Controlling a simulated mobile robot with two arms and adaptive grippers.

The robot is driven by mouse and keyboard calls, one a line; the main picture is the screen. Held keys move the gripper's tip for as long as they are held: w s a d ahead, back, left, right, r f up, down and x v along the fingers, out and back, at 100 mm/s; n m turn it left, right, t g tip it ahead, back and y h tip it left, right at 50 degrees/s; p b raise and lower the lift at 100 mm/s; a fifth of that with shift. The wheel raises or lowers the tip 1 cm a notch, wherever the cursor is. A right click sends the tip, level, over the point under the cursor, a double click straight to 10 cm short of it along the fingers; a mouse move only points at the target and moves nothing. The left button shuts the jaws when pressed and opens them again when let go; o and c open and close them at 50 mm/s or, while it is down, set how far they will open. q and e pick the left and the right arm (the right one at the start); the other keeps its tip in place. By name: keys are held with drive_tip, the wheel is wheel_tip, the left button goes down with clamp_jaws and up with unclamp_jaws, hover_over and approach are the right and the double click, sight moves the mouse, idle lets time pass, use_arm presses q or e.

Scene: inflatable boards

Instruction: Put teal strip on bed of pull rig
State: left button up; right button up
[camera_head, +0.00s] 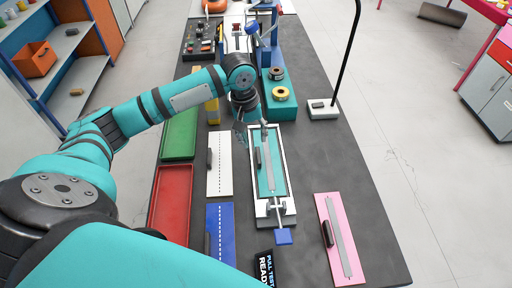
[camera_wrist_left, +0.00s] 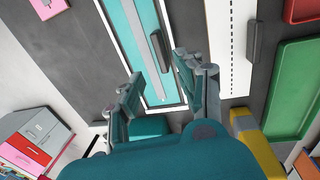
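The teal strip (camera_head: 279,172) lies flat inside the white frame of the pull rig (camera_head: 289,205). It carries a grey band along its length and a dark grip block on its left part. The wrist view also shows the teal strip (camera_wrist_left: 124,35) in the frame, with its dark block. My left gripper (camera_head: 252,132) is over the far end of the rig. In the left wrist view its two fingers (camera_wrist_left: 157,86) are apart with nothing between them. Contact with the strip cannot be told. My right gripper is not in view.
A white strip (camera_head: 220,179) and blue strip (camera_head: 226,222) lie left of the rig, beside green (camera_head: 180,138) and red (camera_head: 171,199) trays. A pink strip (camera_head: 350,268) lies right. Tape rolls (camera_head: 280,93) sit on a teal block behind. A black pole rises from a white base (camera_head: 322,113).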

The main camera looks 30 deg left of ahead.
use_arm(q)
drive_tip(key=r, duration=0.4)
drive_tip(key=shift+s+a, duration=0.2)
drive_tip(key=shift+a, duration=0.05)
